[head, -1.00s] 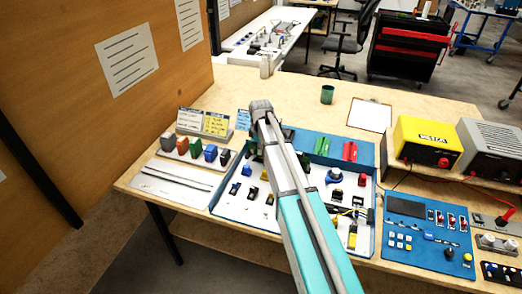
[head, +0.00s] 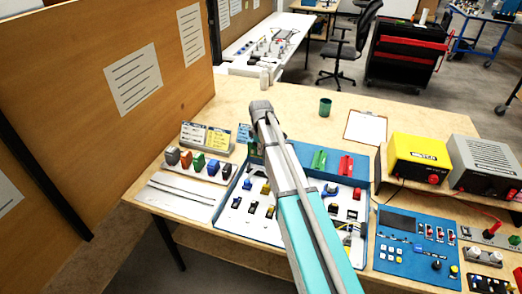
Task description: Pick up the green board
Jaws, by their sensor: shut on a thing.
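My gripper is mostly hidden behind my own arm, which reaches up over the blue tray (head: 372,195). A small dark green piece (head: 253,149) shows just left of the arm below my wrist; it appears to be the green board, shut in my gripper, but the grip itself is covered. A brighter green part (head: 319,160) lies at the back of the blue tray beside a red part (head: 346,166), apart from the arm. The middle of the tray is covered by the arm.
Several coloured blocks (head: 198,161) stand left of the tray, with small signs (head: 206,137) behind. A green cup (head: 325,107) and a clipboard (head: 366,127) are at the back. A yellow instrument (head: 419,158) and a blue panel (head: 412,250) are to the right. Bare table lies behind the tray.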

